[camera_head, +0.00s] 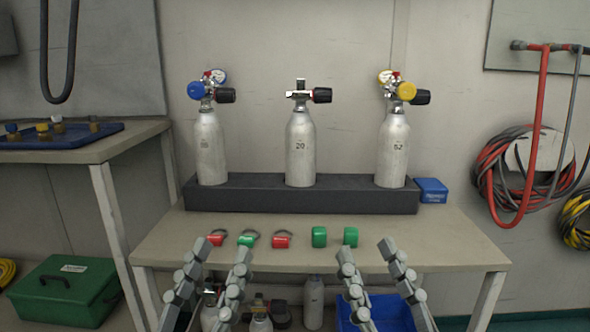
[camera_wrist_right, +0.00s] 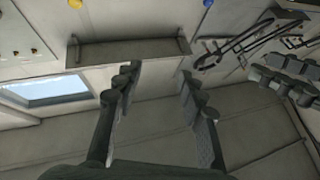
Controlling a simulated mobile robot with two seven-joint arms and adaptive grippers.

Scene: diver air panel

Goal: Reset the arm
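My left gripper (camera_head: 222,256) is open and empty in the head view, its fingertips at the table's front edge, below the red and green tags. My right gripper (camera_head: 370,256) is also open and empty, to the right of it, at the same edge below the green pieces. In the right wrist view my right gripper (camera_wrist_right: 160,72) has its two fingers spread wide with nothing between them. That view looks towards a wall and shelf-like structure, with no cylinders in it. Both arms' upper links are out of the head view.
Three grey cylinders, left (camera_head: 210,150), middle (camera_head: 300,150) and right (camera_head: 392,150), stand upright in a dark rack (camera_head: 300,199) on the table (camera_head: 440,250). Red (camera_head: 215,240) and green (camera_head: 246,240) tags and green pieces (camera_head: 320,237) lie in front. A blue box (camera_head: 431,190) sits right.

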